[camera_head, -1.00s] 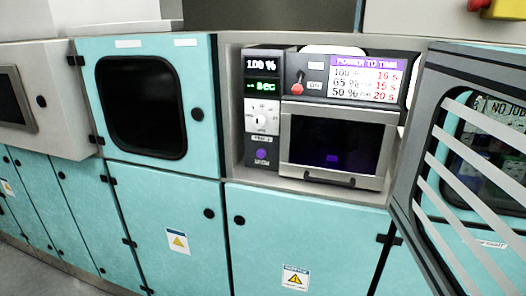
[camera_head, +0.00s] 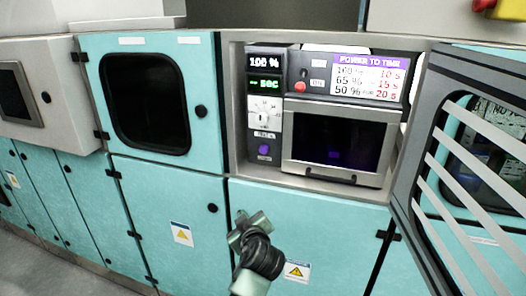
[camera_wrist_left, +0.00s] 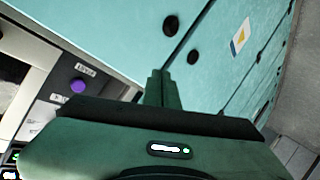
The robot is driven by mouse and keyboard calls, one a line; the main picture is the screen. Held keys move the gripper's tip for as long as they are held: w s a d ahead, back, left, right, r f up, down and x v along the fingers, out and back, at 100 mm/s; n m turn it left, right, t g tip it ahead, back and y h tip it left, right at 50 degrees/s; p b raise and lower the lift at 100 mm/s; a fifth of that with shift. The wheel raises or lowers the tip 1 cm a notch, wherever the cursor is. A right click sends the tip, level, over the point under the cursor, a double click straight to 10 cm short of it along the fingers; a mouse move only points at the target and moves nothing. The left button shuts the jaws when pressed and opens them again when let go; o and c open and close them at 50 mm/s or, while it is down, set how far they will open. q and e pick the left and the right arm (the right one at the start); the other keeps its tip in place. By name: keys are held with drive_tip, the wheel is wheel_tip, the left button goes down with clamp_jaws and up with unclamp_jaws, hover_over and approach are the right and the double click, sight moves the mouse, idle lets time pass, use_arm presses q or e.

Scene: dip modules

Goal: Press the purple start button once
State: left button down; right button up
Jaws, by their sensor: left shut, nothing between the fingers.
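The purple start button (camera_head: 264,150) sits low on the dark control panel, left of the machine's window, in the head view. It also shows in the left wrist view (camera_wrist_left: 78,86), left of the fingers. My left gripper (camera_head: 240,214) is shut and empty, below and slightly left of the button, in front of the teal lower doors and apart from the button. In the left wrist view its closed fingers (camera_wrist_left: 157,86) point toward the teal door. My right gripper is not in view.
The machine (camera_head: 336,146) stands in an open bay with a switch and a "POWER TO TIME" sign (camera_head: 368,78) above its window. The bay's striped door (camera_head: 470,165) stands open at the right. A closed teal door (camera_head: 150,100) is at the left.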

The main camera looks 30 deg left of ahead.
sight(264, 150)
use_arm(q)
drive_tip(key=w+a+r+n+t+y, duration=0.1)
drive_tip(key=w+r+n, duration=0.4)
drive_tip(key=r, duration=0.5)
drive_tip(key=shift+w+a+r+y, duration=0.35)
drive_tip(key=shift+w+a+y, duration=0.25)
drive_tip(key=shift+w+y, duration=0.6)
drive_tip(key=w, duration=0.2)
drive_tip(key=w+a, duration=0.1)
drive_tip(key=w, duration=0.2)
drive_tip(key=shift+w+a+b, duration=0.2)
drive_tip(key=shift+b, duration=0.1)
drive_tip(key=shift+w+a+f+b, duration=0.1)
drive_tip(key=shift+w+f+b, duration=0.1)
drive_tip(key=shift+w+b, duration=0.3)
drive_tip(key=shift+w+a+f+b, duration=0.15)
drive_tip(key=shift+w+b, duration=0.25)
drive_tip(key=shift+b, duration=0.2)
drive_tip(key=shift+w+r+b, duration=0.15)
drive_tip(key=shift+w+b, duration=0.3)
drive_tip(key=shift+b, duration=0.05)
drive_tip(key=shift+w+a+r, duration=0.1)
drive_tip(key=shift+w+r, duration=0.05)
drive_tip(key=shift+w, duration=0.05)
